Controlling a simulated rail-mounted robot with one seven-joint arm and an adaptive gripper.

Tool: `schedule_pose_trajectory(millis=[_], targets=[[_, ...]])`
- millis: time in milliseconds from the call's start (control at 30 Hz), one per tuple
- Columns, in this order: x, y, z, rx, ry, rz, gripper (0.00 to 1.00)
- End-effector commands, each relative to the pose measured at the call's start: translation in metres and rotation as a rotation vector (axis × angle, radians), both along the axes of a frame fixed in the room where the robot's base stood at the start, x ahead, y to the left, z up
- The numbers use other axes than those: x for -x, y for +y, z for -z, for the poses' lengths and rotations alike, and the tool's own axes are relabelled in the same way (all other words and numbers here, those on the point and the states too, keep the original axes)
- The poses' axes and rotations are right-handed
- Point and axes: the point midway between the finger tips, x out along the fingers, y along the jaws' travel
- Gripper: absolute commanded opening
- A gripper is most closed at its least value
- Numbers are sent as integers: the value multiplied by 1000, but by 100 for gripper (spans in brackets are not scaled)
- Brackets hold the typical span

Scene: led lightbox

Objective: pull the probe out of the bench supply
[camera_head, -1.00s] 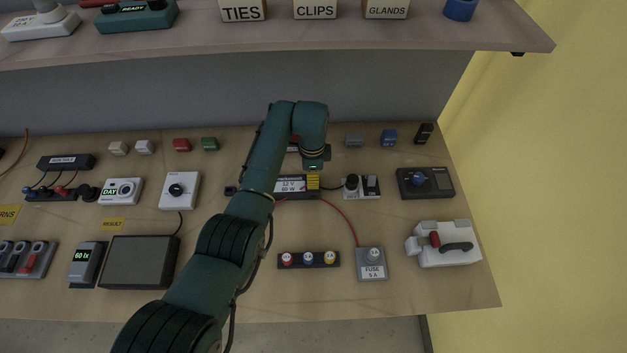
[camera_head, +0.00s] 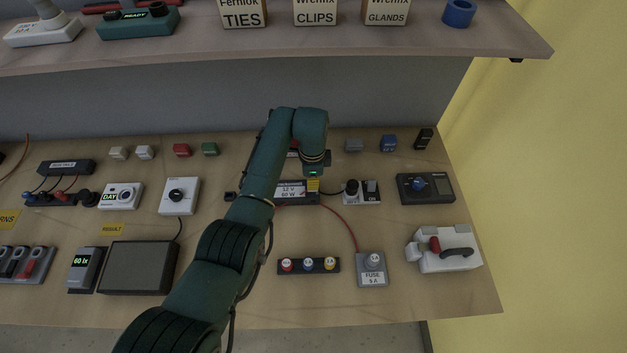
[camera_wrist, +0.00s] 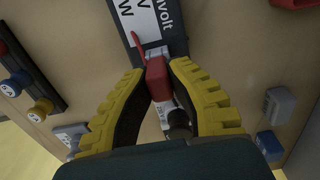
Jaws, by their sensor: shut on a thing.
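The bench supply (camera_head: 290,191) is a dark box with a white "12 V 60 W" label, in the middle of the bench. It also shows at the top of the wrist view (camera_wrist: 177,28). The probe (camera_wrist: 157,78) is a red piece with a thin red tip or lead reaching up-left beside the supply's label. My gripper (camera_wrist: 158,80) has yellow ridged fingers shut on the red probe, close against the supply's end. In the head view my gripper (camera_head: 313,186) is over the supply's right end. My wrist hides the probe there, and I cannot tell how deep it sits.
A small unit with a black knob (camera_head: 351,188) stands just right of the supply. A red wire runs to the grey fuse block (camera_head: 372,270). A strip of coloured terminals (camera_head: 308,265) lies in front. Small coloured blocks line the back. A shelf (camera_head: 280,46) hangs above.

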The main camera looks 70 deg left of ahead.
Motion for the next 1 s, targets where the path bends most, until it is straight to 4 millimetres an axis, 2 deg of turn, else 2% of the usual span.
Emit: schedule_pose_trajectory(millis=[233,667,1000], targets=[[0,0,-5,1,1,0,0],[0,0,-29,1,1,0,0],[0,0,-30,1,0,0,0]])
